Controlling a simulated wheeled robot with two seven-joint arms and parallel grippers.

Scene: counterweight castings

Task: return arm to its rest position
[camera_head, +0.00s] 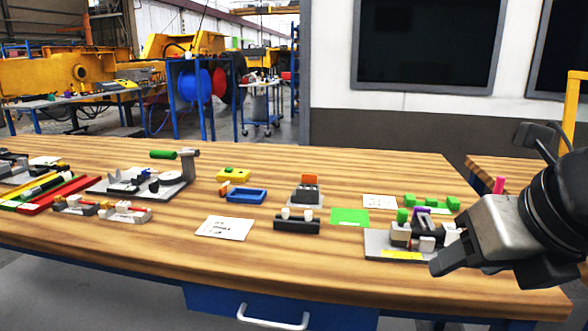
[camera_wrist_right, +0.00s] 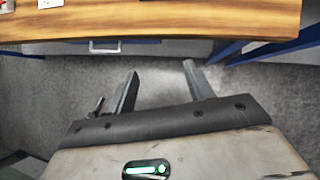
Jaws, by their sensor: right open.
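My right gripper (camera_head: 446,262) is in front of the right end of the wooden bench, its arm coming in from the right edge of the head view. In the right wrist view its two fingers (camera_wrist_right: 160,85) stand apart with nothing between them, over the grey floor below the bench edge. In the head view it overlaps the right side of a grey fixture (camera_head: 385,247) with green, purple and white parts, and hides some of it. I cannot tell if they touch. My left gripper is not in view.
The wooden bench (camera_head: 140,247) carries a blue tray (camera_head: 246,195), a green plate (camera_head: 349,217), a black block with white pegs (camera_head: 296,224), white cards (camera_head: 224,228) and a clamp fixture (camera_head: 150,182). A blue drawer (camera_head: 345,306) is below its front edge. The bench's front strip is clear.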

